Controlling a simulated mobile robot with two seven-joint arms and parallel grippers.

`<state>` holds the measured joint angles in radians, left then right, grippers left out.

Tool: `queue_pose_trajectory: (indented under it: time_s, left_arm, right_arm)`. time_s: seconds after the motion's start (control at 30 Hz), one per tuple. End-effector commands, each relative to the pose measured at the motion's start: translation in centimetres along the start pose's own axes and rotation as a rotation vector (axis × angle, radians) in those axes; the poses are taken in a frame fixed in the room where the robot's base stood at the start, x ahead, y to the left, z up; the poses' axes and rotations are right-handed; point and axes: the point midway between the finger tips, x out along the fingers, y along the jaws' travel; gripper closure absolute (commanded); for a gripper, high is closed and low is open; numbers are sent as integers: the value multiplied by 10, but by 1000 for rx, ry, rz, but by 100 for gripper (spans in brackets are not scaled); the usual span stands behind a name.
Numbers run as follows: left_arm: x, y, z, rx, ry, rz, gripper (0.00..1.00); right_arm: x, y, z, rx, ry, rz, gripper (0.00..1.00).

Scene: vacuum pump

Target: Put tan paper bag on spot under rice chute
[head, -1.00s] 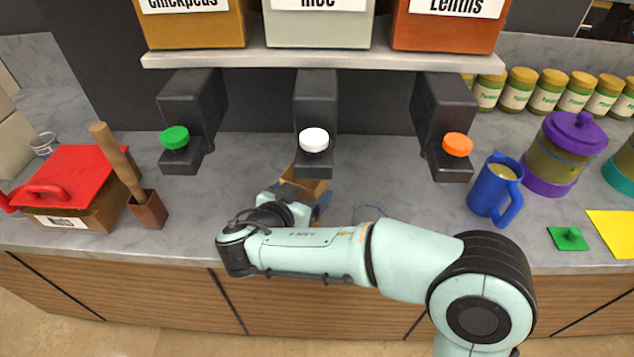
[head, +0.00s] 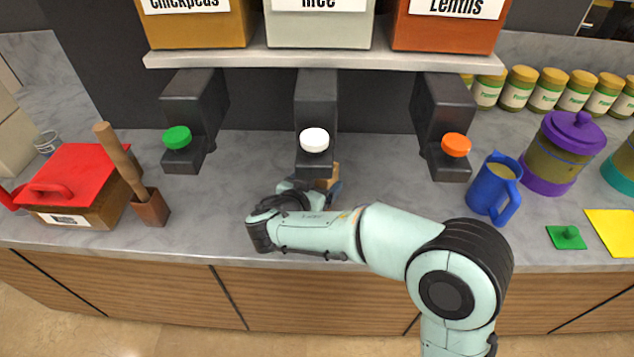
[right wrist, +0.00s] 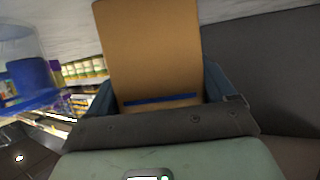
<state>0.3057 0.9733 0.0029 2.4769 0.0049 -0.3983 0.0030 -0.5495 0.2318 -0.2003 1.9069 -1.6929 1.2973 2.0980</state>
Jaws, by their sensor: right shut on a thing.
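The tan paper bag (head: 332,172) shows only in small part in the head view, just below and behind the rice chute. In the right wrist view the tan bag (right wrist: 152,45) stands large between the two blue-grey fingers. My right gripper (right wrist: 160,97) is shut on it. In the head view the right gripper (head: 322,188) is partly hidden by its own wrist. The rice chute (head: 316,100) is the middle black dispenser with a white knob (head: 314,140). I cannot tell whether the bag touches the counter. The spot under the chute is hidden. My left gripper is out of view.
Chutes with a green knob (head: 177,137) and an orange knob (head: 456,145) flank the middle one. A blue pitcher (head: 488,195) and purple-lidded jar (head: 570,140) stand to the right. A red-lidded box (head: 80,172) and pestle holder (head: 150,209) stand left. Counter between is clear.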

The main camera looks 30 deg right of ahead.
Motion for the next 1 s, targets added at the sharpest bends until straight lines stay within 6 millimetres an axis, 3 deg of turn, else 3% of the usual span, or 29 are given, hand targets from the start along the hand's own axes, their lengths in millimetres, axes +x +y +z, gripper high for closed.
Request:
queue_pose_trajectory:
  time_s: [0.13,0.17,0.2,0.6,1.0]
  left_arm:
    - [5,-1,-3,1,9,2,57]
    - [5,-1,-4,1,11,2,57]
    - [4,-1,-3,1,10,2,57]
    - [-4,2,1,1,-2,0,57]
    - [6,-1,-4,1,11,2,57]
  right_arm:
    - [2,0,4,1,0,0,50]
    - [1,0,4,0,-1,0,13]
    - [1,0,3,0,-1,0,0]
    - [-2,0,-3,-1,0,0,0]
    - [-87,-1,0,0,-1,-4,0]
